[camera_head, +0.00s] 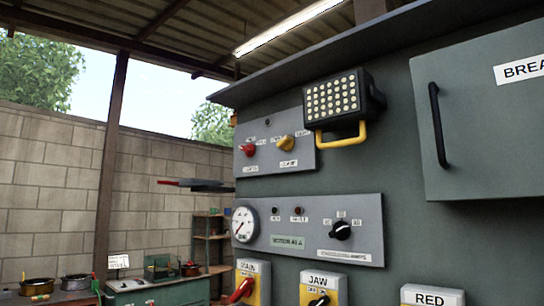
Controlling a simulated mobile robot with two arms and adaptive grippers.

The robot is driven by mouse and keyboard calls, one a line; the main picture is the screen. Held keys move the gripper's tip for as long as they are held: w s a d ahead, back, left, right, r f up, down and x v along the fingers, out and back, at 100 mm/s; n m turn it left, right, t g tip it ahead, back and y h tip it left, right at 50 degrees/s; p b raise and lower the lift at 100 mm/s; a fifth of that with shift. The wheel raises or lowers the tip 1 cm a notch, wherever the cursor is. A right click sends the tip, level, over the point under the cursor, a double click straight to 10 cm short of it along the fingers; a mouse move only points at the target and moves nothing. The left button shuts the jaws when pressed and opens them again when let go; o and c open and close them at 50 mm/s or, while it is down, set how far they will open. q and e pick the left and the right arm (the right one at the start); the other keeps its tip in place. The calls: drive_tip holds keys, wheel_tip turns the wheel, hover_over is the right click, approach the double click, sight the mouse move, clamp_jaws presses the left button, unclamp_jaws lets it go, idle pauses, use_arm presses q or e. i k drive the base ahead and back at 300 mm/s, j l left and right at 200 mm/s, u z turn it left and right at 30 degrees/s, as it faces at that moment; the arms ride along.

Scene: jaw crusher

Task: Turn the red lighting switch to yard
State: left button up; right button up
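The red lighting switch (248,150) is a small red rotary knob on the upper grey control plate (300,163), at the plate's left. Small position labels sit above it and a white label sits below it. The print is too small to read surely, so I cannot tell which position the knob points to. A yellow rotary knob (286,143) sits to its right on the same plate. Neither of my grippers shows in this view, and nothing is touching the red switch.
A floodlight (343,95) with a yellow bracket juts out right of the upper plate. A dark bar with a red end (196,185) sticks out left. Below are a gauge (244,224), a black knob (341,230) and MAIN (248,285) and JAW (322,290) switches.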

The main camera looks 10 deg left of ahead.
sight(249, 151)
drive_tip(key=i+j+z, duration=0.15)
drive_tip(key=j+z, duration=0.3)
drive_tip(key=j, duration=0.25)
drive_tip(key=j+z, duration=0.45)
drive_tip(key=j, duration=0.3)
